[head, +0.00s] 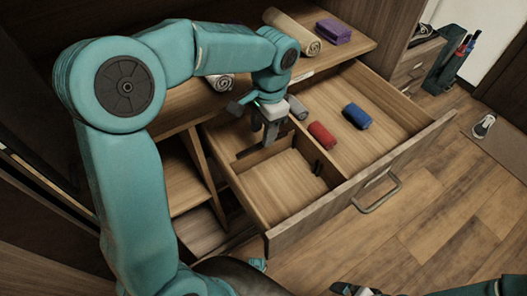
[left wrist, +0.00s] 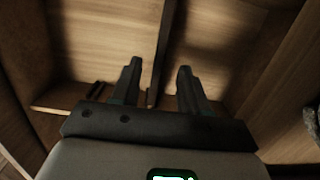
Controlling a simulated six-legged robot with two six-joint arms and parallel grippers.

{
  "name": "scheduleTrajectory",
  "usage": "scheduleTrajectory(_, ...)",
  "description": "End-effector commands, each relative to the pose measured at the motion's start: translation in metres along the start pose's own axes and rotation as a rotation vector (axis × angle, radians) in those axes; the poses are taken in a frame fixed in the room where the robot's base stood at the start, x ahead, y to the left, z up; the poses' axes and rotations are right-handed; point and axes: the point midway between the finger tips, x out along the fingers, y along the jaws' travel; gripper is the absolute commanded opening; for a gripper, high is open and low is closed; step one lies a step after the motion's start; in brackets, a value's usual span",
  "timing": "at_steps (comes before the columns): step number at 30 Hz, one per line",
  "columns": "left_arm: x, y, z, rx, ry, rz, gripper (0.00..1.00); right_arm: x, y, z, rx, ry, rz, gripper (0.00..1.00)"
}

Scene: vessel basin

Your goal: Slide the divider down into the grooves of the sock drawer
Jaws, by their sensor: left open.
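The sock drawer (head: 385,160) is pulled out, with a bare wooden floor and a front handle. My left gripper (head: 270,143) points down into its left part, open. In the left wrist view a thin upright panel, seen edge-on, which looks like the divider (left wrist: 160,55), runs between the spread fingers (left wrist: 158,82); whether they touch it is unclear. A small dark upright piece (head: 318,168), perhaps a groove rail, stands at the near side of the drawer; similar dark pieces show in the left wrist view (left wrist: 95,90). My right gripper (head: 358,290) is only partly visible at the bottom edge.
A red roll (head: 322,135), a blue roll (head: 357,116) and a grey roll (head: 297,107) lie in the drawer. A beige roll (head: 292,31) and a purple folded cloth (head: 333,32) lie on the surface behind.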

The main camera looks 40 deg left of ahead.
Motion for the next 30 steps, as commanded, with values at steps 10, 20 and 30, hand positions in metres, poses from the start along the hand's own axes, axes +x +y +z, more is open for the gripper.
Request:
scheduleTrajectory(10,0.040,-0.001,-0.003,0.001,-0.003,0.000,0.45,0.011,0.004,-0.001,0.000,0.001,0.000,1.00)
scheduleTrajectory(20,0.077,0.000,-0.007,0.000,0.000,0.000,0.45,0.020,0.007,-0.001,0.000,0.001,0.000,1.00)
scheduleTrajectory(30,0.076,0.000,-0.007,0.000,0.001,0.000,0.00,0.020,0.007,-0.001,0.000,0.001,0.000,1.00)
